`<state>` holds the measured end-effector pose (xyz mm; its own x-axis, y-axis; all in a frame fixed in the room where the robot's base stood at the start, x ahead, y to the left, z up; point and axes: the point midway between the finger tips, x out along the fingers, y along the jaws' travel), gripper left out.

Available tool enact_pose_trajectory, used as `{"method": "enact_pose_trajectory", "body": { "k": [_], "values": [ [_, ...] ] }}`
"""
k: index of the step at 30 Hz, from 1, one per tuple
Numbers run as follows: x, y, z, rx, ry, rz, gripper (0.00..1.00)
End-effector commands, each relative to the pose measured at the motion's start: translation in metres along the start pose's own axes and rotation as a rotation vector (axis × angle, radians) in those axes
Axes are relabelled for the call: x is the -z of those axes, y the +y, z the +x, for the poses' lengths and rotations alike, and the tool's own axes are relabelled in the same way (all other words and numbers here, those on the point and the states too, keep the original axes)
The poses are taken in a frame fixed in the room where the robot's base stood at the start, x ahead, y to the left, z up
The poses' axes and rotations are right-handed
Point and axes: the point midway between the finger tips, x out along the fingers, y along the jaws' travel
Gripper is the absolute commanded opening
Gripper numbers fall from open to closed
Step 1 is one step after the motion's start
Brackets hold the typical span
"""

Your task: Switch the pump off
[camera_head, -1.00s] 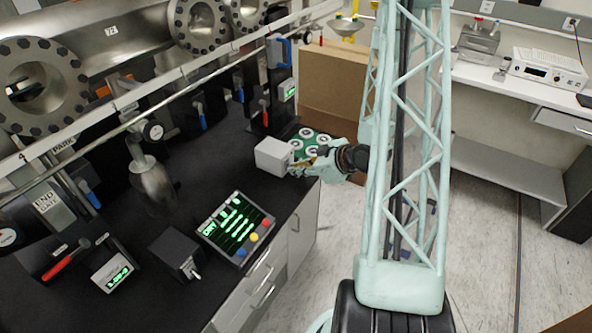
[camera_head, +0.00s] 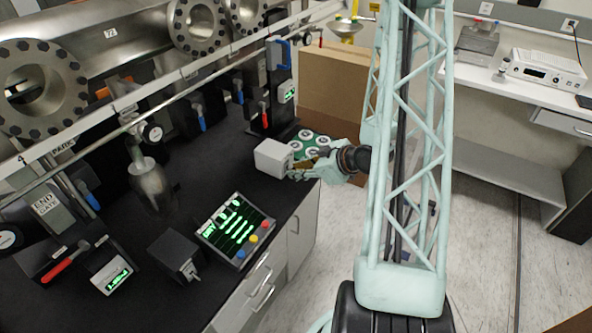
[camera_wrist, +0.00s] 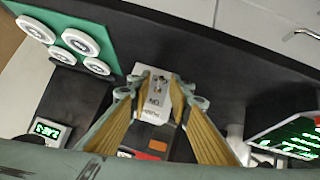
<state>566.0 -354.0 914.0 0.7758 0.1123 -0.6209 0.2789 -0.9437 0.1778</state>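The pump switch box is a pale box (camera_head: 273,157) near the right end of the black bench. In the wrist view its light panel (camera_wrist: 152,108) bears a small metal toggle (camera_wrist: 158,82) and lettering that seems to read "ON" and "PUMP". My gripper (camera_head: 300,172) is at the box's right side. In the wrist view my gripper (camera_wrist: 158,98) has its two fingers spread, with the panel and toggle showing between them. The fingers appear clear of the toggle; whether they touch the box I cannot tell. The toggle's position is hard to read.
A green tray with several white discs (camera_head: 312,140) lies just behind the box. A lit control panel (camera_head: 236,230) with coloured buttons and a dark box (camera_head: 180,257) with a toggle stand nearer on the bench. Metal pipework runs behind. A cardboard box (camera_head: 345,85) stands beyond the bench.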

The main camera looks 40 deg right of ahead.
Motion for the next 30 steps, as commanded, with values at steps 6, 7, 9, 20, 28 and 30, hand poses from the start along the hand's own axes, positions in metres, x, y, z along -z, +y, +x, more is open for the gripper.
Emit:
{"method": "enact_pose_trajectory", "body": {
  "k": [6, 7, 9, 20, 28, 30],
  "values": [
    [0.000, 0.001, -0.020, -0.002, 0.000, 0.001, 0.19],
    [0.000, 0.001, -0.023, -0.002, 0.000, 0.001, 0.19],
    [0.000, 0.002, -0.030, -0.003, 0.000, 0.000, 0.19],
    [0.000, 0.002, -0.071, -0.004, 0.001, 0.000, 0.19],
    [0.000, 0.002, -0.097, -0.004, 0.001, 0.001, 0.19],
    [0.000, 0.002, -0.102, -0.004, 0.001, 0.000, 0.19]
  ]
}}
